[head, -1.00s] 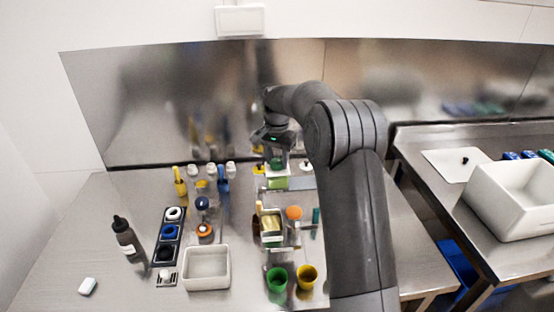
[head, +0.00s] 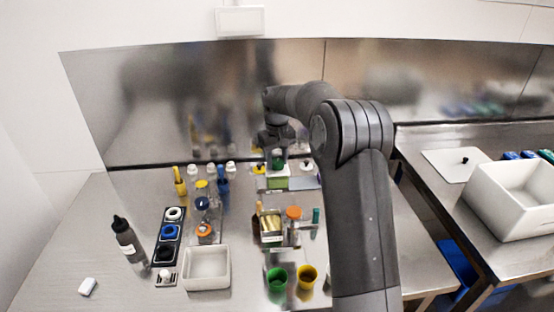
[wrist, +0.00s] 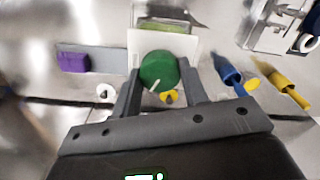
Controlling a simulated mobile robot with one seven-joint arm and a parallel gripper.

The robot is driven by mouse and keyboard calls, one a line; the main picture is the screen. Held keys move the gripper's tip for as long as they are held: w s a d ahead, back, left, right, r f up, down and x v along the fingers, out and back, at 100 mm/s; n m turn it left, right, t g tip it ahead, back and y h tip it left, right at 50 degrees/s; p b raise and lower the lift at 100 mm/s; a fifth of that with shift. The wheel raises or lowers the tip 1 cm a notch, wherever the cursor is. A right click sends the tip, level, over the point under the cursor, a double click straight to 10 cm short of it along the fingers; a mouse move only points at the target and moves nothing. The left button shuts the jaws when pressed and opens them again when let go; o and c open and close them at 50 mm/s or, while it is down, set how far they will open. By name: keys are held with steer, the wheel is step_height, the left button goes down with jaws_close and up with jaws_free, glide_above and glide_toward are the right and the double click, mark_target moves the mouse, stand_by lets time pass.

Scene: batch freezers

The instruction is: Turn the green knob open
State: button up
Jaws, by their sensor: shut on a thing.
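The green knob (wrist: 158,70) is a round dial with a white pointer line, set on a white block. In the wrist view it sits between my two fingers, and my gripper (wrist: 160,82) is shut on its sides. The pointer line slants toward the lower left in that view. In the head view the green knob (head: 277,158) shows at the back of the bench, with my gripper (head: 277,146) just above it. The contact itself is hard to see from the head.
A purple block (wrist: 74,62) lies beside the knob in the wrist view. Blue (head: 223,180) and yellow (head: 180,180) handled tools stand left of the knob. A white bin (head: 206,267), a green cup (head: 277,279) and a yellow cup (head: 306,277) are nearer the front.

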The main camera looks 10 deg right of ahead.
mark_target(277, 161)
steer(key=shift+r+n, duration=0.1)
steer(key=shift+n, duration=2.2)
steer(key=o, duration=1)
steer(key=shift+c, duration=0.2)
step_height(277, 161, up, 11)
